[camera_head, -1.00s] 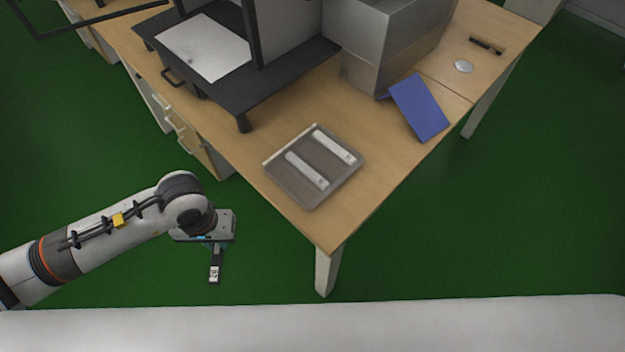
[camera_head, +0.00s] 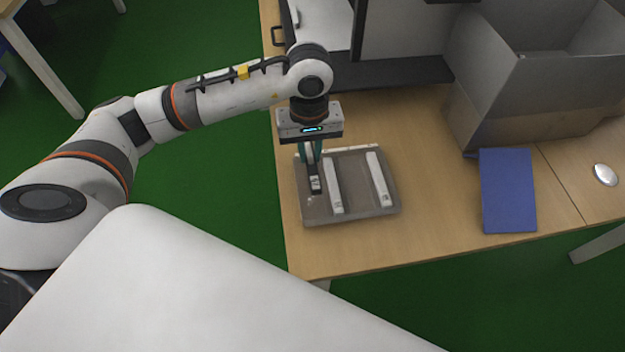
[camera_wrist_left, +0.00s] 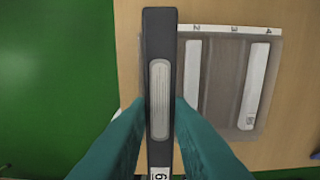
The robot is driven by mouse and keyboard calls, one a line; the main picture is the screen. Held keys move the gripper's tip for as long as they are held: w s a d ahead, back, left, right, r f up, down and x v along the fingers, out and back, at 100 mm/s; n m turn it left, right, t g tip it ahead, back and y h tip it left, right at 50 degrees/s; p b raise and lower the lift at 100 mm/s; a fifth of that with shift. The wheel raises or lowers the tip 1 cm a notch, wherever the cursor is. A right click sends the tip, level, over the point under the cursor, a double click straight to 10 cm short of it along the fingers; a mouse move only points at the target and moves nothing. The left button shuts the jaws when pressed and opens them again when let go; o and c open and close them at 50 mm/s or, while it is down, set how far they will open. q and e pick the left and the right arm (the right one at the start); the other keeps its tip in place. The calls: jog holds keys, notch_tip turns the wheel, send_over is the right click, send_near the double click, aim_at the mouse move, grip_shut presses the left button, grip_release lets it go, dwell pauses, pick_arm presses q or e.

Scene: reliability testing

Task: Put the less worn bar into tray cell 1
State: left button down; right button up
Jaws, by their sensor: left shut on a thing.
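My left gripper (camera_head: 310,160) is shut on a dark bar (camera_head: 316,184), which has a pale oval patch on its top face and a white label at its near end. The held bar also shows in the left wrist view (camera_wrist_left: 158,50), between the teal fingers (camera_wrist_left: 158,120). The grey tray (camera_head: 352,207) lies below, and the bar is over its leftmost part; I cannot tell whether it touches. The tray's marks 2, 3 and 4 show in the wrist view; the leftmost cell is mostly hidden by the bar. My right gripper is not in view.
White bars lie in the tray's cell 2 (camera_head: 333,188) and cell 4 (camera_head: 379,180); cell 3 between them looks empty. A blue panel (camera_head: 508,190) and a large grey box (camera_head: 535,90) stand to the right. A dark raised platform (camera_head: 405,71) is behind the tray.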

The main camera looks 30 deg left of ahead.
aim_at(308, 156)
pick_arm(q)
jog(key=f, duration=0.4)
jog(key=shift+s+a, duration=0.2)
jog(key=shift+f, duration=0.3)
notch_tip(308, 156, down, 4)
jog(key=shift+d+r+p, duration=0.1)
jog(key=shift+r+p, duration=0.15)
jog(key=shift+p, duration=0.15)
jog(key=shift+f, duration=0.1)
jog(key=shift+f+b, duration=0.5)
jog(key=shift+b, duration=0.35)
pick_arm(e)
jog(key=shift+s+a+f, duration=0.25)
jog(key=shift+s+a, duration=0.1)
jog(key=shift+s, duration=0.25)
pick_arm(q)
jog(key=c, duration=1.3)
grip_release()
jog(key=shift+r, duration=0.1)
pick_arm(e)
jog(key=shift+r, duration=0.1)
